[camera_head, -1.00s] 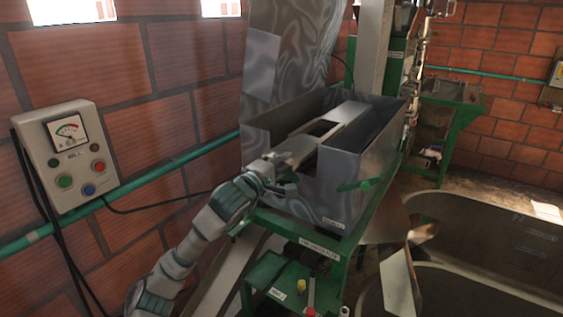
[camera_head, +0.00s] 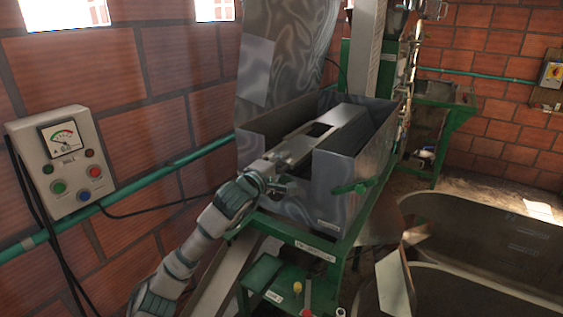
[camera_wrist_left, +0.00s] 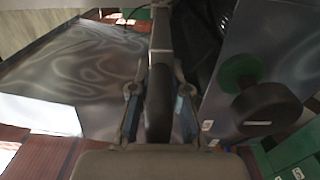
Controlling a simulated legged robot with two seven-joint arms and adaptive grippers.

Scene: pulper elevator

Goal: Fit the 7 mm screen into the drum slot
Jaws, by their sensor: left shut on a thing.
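My left arm comes in from the lower left in the head view. Its gripper (camera_head: 270,181) is at the near left side of the open grey metal housing (camera_head: 338,190). It is shut on the near end of a long, narrow grey piece, apparently the screen (camera_head: 289,154), which reaches over and into the housing. In the left wrist view the two fingers (camera_wrist_left: 158,108) close on a dark, edge-on part (camera_wrist_left: 158,122), with a pale bar running on ahead of it. The drum slot and the piece's far end cannot be made out. My right gripper is out of view.
A control box (camera_head: 62,162) with a dial and buttons hangs on the brick wall at left. A green stand (camera_head: 262,272) is below the housing. A green-and-black knob (camera_wrist_left: 255,95) lies right of the fingers in the wrist view. Large curved tubs (camera_head: 470,235) stand at right.

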